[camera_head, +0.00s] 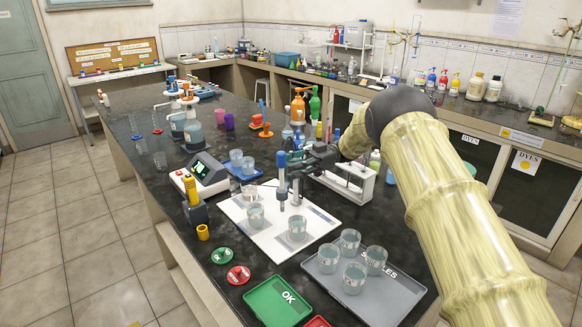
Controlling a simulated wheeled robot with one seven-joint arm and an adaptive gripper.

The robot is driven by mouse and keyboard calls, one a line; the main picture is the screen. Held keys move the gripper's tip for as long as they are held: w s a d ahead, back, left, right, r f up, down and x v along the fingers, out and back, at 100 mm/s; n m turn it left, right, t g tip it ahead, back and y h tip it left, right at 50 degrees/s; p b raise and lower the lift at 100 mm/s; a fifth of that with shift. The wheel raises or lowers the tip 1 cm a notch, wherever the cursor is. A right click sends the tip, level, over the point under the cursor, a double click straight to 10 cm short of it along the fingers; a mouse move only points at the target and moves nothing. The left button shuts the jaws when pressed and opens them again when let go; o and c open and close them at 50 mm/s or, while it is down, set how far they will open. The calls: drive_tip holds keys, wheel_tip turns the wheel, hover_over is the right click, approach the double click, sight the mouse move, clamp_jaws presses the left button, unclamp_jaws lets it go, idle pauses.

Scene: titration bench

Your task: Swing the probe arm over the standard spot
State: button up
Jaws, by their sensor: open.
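The probe (282,172), with a blue cap and a pale grey shaft, hangs upright over the white board (268,242). Its tip is between two beakers of clear liquid, the left beaker (256,216) and the right beaker (297,229). My gripper (298,161), dark and open, is just right of the probe, at about the height of its upper part. The gripper overlaps the probe arm in this view, so I cannot tell whether they touch. The spot labels on the board are too small to read.
A grey SAMPLES tray (402,291) with several beakers lies at the front right. A green OK tray (277,303) lies in front. A meter (202,173) and a blue tray (243,172) with beakers stand left of and behind the board. Bottles stand behind.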

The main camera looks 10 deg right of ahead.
wheel_tip(320, 180, up, 10)
idle(0.6)
